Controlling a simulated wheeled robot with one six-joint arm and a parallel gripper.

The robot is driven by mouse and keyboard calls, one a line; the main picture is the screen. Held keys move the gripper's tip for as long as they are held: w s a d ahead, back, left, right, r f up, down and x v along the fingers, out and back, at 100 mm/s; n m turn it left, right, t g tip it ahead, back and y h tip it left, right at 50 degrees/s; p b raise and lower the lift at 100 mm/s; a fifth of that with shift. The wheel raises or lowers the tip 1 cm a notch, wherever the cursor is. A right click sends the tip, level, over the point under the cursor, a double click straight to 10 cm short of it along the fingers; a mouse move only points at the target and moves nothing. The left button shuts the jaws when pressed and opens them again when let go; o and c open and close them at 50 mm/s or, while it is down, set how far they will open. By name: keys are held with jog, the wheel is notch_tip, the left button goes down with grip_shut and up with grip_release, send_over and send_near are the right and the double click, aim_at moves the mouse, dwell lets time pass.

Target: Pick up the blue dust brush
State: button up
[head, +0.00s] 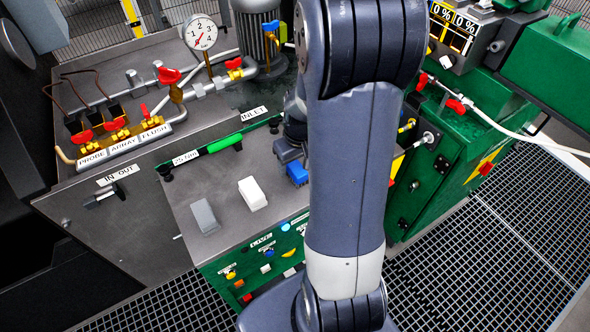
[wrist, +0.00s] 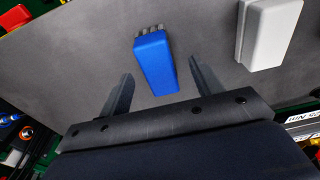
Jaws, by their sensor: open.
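The blue dust brush (head: 298,173) lies on the grey top of the green cabinet, partly beside my arm in the head view. In the wrist view the blue brush (wrist: 156,66) shows its blue body and short grey bristles at its far end. My gripper (wrist: 160,68) is open, its two dark fingers apart, with the brush between and slightly beyond them in the picture. Nothing is held. In the head view my gripper (head: 289,151) is mostly hidden behind my arm. I cannot tell the height gap between fingers and brush.
A white block (head: 252,194) and a grey block (head: 204,215) lie on the same top, left of the brush. Valves and a gauge (head: 200,33) stand behind. Buttons line the cabinet front.

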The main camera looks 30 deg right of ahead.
aim_at(296, 166)
jog(key=shift+w+f, duration=0.15)
jog(key=shift+f, duration=0.55)
jog(key=shift+w+f, duration=0.1)
jog(key=shift+f, duration=0.55)
jog(key=c, duration=1.1)
notch_tip(296, 166, up, 10)
jog(key=shift+r, duration=0.1)
